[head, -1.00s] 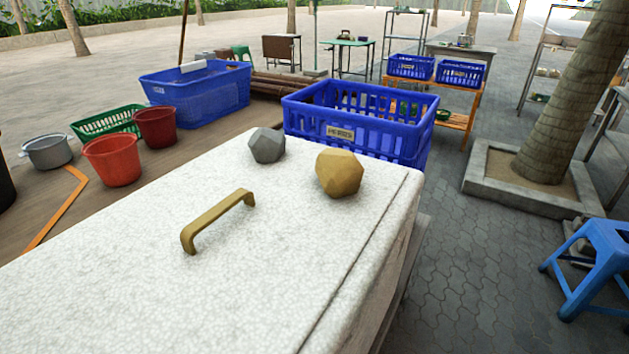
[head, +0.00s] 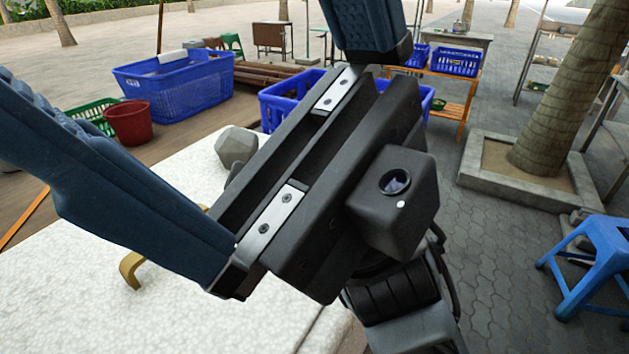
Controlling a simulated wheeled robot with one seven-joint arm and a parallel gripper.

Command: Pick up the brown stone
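My gripper (head: 185,68) is large and close in the head view. Its two dark blue fingers are spread wide apart, one reaching to the left edge and one to the top edge, with nothing seen between them. The brown stone is hidden now behind my gripper's black body; the earlier view showed it as a faceted tan lump on the white speckled lid (head: 190,320), right of the grey stone. The grey faceted stone (head: 237,147) sits on the lid, just left of my gripper's body.
A brass handle (head: 130,270) stands up from the lid, partly covered by the left finger. A blue crate (head: 280,100) stands behind the lid. A blue basket (head: 172,88) and a red bucket (head: 128,122) are farther left. A blue stool (head: 598,262) stands on the paving at right.

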